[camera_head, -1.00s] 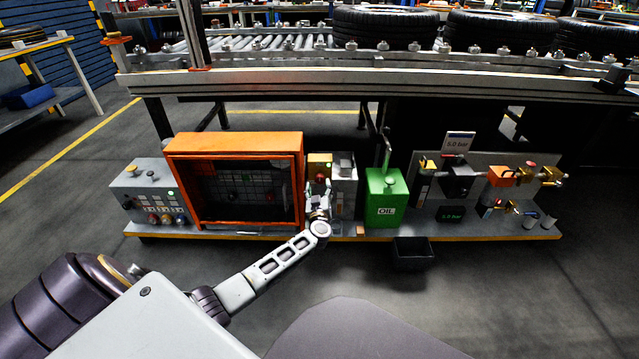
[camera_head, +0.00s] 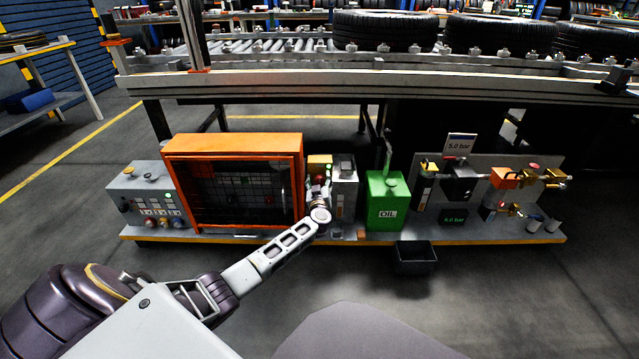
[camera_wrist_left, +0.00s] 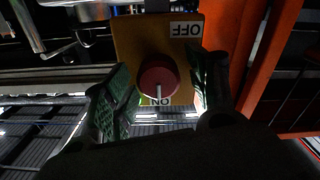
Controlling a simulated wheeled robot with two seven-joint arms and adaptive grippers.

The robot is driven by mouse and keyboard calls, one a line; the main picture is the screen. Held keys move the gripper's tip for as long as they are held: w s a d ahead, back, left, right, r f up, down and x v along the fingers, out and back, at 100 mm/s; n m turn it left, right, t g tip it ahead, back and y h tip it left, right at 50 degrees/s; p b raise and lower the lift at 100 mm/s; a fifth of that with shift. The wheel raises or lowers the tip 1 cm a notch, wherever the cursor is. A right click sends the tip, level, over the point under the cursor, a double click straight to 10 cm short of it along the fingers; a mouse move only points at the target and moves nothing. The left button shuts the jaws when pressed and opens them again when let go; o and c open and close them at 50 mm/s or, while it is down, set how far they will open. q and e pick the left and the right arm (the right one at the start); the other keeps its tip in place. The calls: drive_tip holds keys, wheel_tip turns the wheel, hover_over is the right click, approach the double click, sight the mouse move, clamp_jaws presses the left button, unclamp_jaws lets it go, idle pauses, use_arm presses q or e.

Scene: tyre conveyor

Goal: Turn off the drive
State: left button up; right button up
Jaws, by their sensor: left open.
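The drive switch is a red round knob (camera_wrist_left: 157,76) on a yellow plate (camera_wrist_left: 128,40) in the left wrist view. The fingers of my left gripper (camera_wrist_left: 166,88) are open, one on each side of the knob. I cannot tell whether they touch it. My right gripper is out of view.
The orange-framed cabinet (camera_head: 232,142) is close on the left of the switch. A grey box (camera_head: 345,180) and a green oil can (camera_head: 387,193) stand on the right. The conveyor (camera_head: 300,85) with tyres runs above. A black bin (camera_head: 415,258) is on the floor.

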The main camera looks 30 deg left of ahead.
use_arm(q)
drive_tip(key=shift+c, duration=0.2)
drive_tip(key=shift+c, duration=1.1)
drive_tip(key=c, duration=0.8)
